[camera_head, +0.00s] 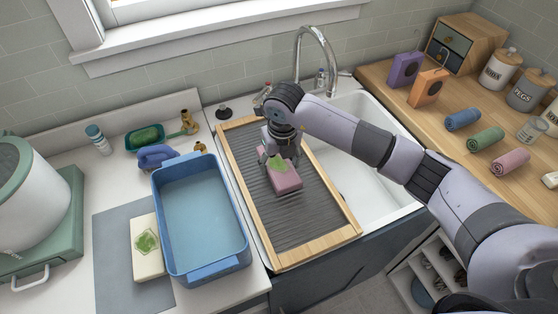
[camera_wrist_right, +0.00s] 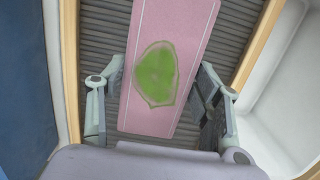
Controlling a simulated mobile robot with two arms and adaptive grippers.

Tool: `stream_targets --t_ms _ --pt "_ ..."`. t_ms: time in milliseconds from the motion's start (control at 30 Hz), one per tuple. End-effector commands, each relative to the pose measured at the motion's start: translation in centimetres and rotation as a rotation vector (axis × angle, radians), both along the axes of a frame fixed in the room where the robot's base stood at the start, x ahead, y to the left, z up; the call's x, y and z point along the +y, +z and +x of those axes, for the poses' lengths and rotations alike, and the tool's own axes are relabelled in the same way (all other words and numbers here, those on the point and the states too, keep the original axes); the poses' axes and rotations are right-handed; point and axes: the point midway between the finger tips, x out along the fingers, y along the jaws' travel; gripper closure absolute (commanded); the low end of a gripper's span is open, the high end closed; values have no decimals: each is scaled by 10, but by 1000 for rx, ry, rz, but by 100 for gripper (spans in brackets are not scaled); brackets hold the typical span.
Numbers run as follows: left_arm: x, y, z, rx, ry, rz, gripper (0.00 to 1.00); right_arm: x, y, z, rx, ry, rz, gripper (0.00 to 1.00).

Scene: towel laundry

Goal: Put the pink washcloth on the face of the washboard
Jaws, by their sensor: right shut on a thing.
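The pink washcloth (camera_head: 287,181) is a folded pink strip with a green stain, over the ridged dark face of the washboard (camera_head: 319,213). My right gripper (camera_head: 274,157) points down and is shut on the washcloth near its far end. In the right wrist view the washcloth (camera_wrist_right: 175,30) runs lengthwise between the fingers of my right gripper (camera_wrist_right: 160,85), with the green stain between them. The washboard's ridges (camera_wrist_right: 98,40) show beside and below it. I cannot tell whether the cloth's underside touches the ridges. My left gripper is not in view.
Rolled blue, green and pink towels (camera_head: 510,162) lie on the wooden counter at right.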

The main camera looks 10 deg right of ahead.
Motion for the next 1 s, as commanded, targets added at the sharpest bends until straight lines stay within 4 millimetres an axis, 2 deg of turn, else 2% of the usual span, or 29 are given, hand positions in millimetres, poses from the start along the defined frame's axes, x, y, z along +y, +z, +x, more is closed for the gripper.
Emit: stream_targets --t_ms 100,467,500,800,1000 --pt "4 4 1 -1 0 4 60 0 -8 0 -1 1 0 76" --pt "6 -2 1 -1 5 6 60 0 -14 0 -2 1 0 76" --pt "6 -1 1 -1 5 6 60 0 -13 0 -1 1 0 39" --pt "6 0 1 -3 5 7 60 0 -12 0 0 1 -1 20" --pt "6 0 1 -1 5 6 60 0 -12 0 0 1 -1 20"
